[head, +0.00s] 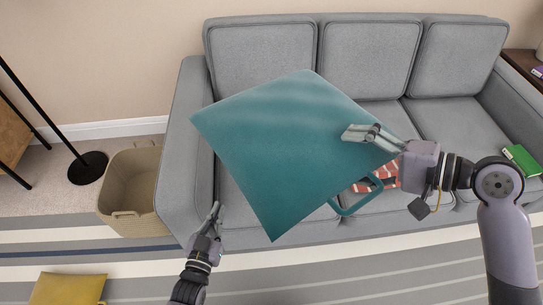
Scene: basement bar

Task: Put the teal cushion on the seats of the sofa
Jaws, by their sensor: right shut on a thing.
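The teal cushion (285,145) is a large square with a loop handle at its lower right. It hangs tilted in front of the grey sofa (265,58), hiding part of the left and middle seats. My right gripper (365,135) is shut on the teal cushion near its right corner. My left gripper (215,212) is low, near the front of the sofa's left arm, apart from the cushion. Its fingers are small in the view and their opening is unclear.
A red striped item (385,177) lies on the sofa, partly hidden. A green book (522,160) lies at the sofa's right end. A woven basket (130,185) stands left of the sofa. A yellow cushion (68,289) lies on the striped rug. A black lamp base (88,168) is further left.

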